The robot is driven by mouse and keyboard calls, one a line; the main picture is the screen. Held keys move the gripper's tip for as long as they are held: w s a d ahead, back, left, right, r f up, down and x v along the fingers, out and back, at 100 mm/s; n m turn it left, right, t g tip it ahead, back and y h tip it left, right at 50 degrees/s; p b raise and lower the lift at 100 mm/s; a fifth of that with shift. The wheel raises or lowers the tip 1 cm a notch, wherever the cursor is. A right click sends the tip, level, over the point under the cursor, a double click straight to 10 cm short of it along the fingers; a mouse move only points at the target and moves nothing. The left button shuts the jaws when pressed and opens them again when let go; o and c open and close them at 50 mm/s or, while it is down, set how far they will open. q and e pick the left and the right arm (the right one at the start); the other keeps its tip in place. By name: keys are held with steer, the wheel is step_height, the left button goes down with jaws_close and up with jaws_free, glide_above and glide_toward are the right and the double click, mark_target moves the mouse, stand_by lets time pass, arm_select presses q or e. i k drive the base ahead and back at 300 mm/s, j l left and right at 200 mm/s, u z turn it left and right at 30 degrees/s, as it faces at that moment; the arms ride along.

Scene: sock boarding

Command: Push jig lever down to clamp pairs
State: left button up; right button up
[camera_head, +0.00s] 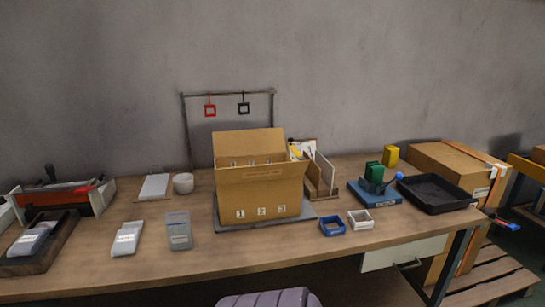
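A blue-based fixture (386,197) with green upright blocks (374,172) stands at the right of the table. A short dark arm with a blue knob (399,176) slants up at its right side; I take this for the jig lever. I cannot tell whether anything sits between the green blocks. A white-grey folded bundle (127,238) and a grey one (179,231) lie flat at the front left. Another pale bundle (34,238) lies in a dark tray (62,240) at far left. Neither gripper is in view.
A cardboard box marked 1, 2, 3 (260,193) stands mid-table on a grey board. Small blue (332,226) and white (360,220) trays are in front of the fixture. A black tray (434,193) and large carton (461,170) are right.

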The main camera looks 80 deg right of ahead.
mark_target(400, 175)
steer(key=z, duration=3.05)
